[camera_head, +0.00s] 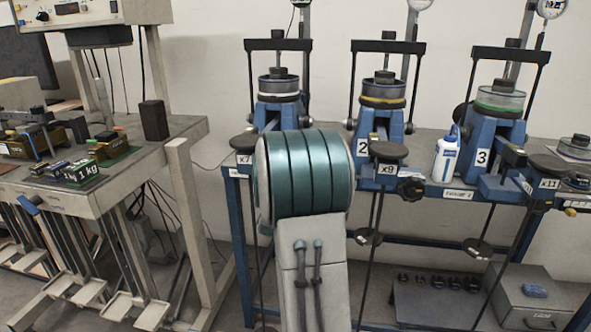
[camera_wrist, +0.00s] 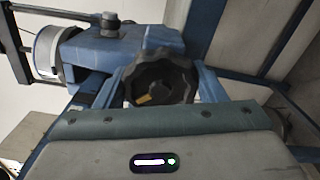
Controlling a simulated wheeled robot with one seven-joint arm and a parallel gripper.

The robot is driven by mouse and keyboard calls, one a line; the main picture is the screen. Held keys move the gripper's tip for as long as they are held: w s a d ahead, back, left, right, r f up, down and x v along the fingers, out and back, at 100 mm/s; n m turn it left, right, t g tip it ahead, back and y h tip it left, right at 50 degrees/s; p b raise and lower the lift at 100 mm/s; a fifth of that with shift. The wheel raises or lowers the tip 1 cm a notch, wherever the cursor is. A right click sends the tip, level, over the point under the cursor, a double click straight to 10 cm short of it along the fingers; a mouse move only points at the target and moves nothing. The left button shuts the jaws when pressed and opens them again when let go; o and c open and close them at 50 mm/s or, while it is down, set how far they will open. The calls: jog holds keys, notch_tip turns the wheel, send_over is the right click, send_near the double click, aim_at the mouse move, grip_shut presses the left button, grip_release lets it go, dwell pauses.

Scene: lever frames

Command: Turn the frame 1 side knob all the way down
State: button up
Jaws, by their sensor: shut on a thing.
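Frame 1 is the leftmost blue lever frame (camera_head: 268,114) in the head view. My teal and grey arm covers its lower part and its side knob there. In the wrist view a black lobed knob (camera_wrist: 172,82) sits at the side of a blue frame body (camera_wrist: 115,48). The knob has a small yellow mark at its lower left. My gripper (camera_wrist: 160,76) is shut on this knob, with its fingers on the knob's left and right sides. Its teal and grey hand fills the bottom of the wrist view. The head view does not show my fingers.
Frame 2 (camera_head: 385,125) and frame 3 (camera_head: 490,140) stand to the right on the same blue bench. Frame 2's black side knob (camera_head: 411,188) is close to my arm. A white bottle (camera_head: 446,160) stands between them. A cluttered table (camera_head: 185,130) is at the left.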

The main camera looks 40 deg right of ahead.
jog(key=o, duration=1.3)
jog(key=shift+w+a+b, duration=0.3)
jog(key=shift+w+b, duration=0.05)
jog(key=shift+w, duration=0.05)
jog(key=shift+a, duration=0.1)
jog(key=shift+s+d, duration=0.15)
jog(key=shift+d, duration=0.1)
jog(key=v, duration=0.6)
jog(key=shift+s, duration=0.1)
